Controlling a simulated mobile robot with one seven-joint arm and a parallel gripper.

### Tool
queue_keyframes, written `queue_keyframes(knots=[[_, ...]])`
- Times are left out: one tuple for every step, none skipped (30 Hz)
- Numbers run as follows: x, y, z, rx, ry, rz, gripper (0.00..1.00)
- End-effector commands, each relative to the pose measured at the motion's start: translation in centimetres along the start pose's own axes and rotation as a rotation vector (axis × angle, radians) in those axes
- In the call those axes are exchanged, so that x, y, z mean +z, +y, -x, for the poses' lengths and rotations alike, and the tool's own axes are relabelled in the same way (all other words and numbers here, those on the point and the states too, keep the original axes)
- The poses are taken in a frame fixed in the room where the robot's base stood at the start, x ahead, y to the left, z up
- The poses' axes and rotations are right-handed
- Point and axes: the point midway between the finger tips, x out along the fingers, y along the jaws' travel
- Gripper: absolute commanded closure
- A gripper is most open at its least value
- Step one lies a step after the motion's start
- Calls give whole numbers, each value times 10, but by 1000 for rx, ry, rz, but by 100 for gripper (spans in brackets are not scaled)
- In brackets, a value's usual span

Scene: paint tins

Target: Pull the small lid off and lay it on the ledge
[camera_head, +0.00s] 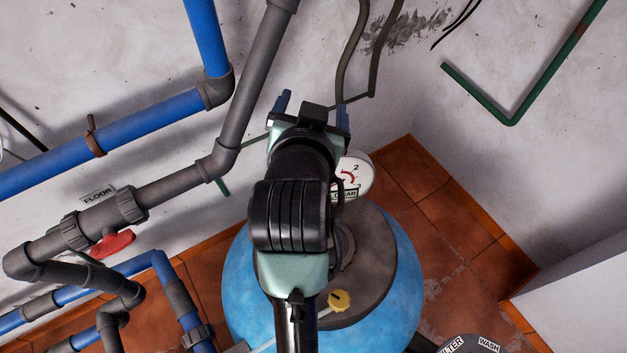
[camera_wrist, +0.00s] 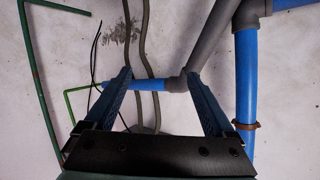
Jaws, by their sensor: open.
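No paint tin shows in either view, and I cannot tell which thing is the small lid. A small yellow cap or knob (camera_head: 340,300) sits near the grey top of a blue round tank (camera_head: 240,290), partly behind my arm. My gripper (camera_head: 313,108) is raised above and beyond the tank, pointing towards the wall. In the wrist view my gripper (camera_wrist: 158,76) has its two blue fingers apart, with only wall and pipes beyond them. I cannot identify the ledge for certain; a pale flat-topped block (camera_head: 585,290) stands at the lower right.
A round gauge (camera_head: 355,175) stands beside my arm above the tank. Blue and grey pipes (camera_head: 150,125) with a red valve handle (camera_head: 112,243) fill the left. A green pipe (camera_head: 480,97) runs on the right wall. Orange floor tiles (camera_head: 440,220) lie clear right of the tank.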

Motion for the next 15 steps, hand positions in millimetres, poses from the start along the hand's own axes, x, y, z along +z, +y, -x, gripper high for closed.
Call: queue_keyframes(knots=[[4,0,9,29,-98,-8,11],[15,1,11,47,-150,-13,11],[29,4,16,72,-221,-21,11],[40,7,20,91,-273,-25,11],[51,10,26,112,-324,-30,11],[64,14,34,140,-387,-34,11],[74,17,40,161,-433,-37,11],[83,20,46,181,-475,-40,11],[94,24,55,208,-528,-43,11],[102,27,62,227,-564,-45,11],[108,29,68,244,-596,-45,11],[117,33,76,266,-634,-47,11],[122,35,82,281,-658,-47,11],[127,37,86,294,-680,-47,11],[132,39,91,307,-702,-47,11]])
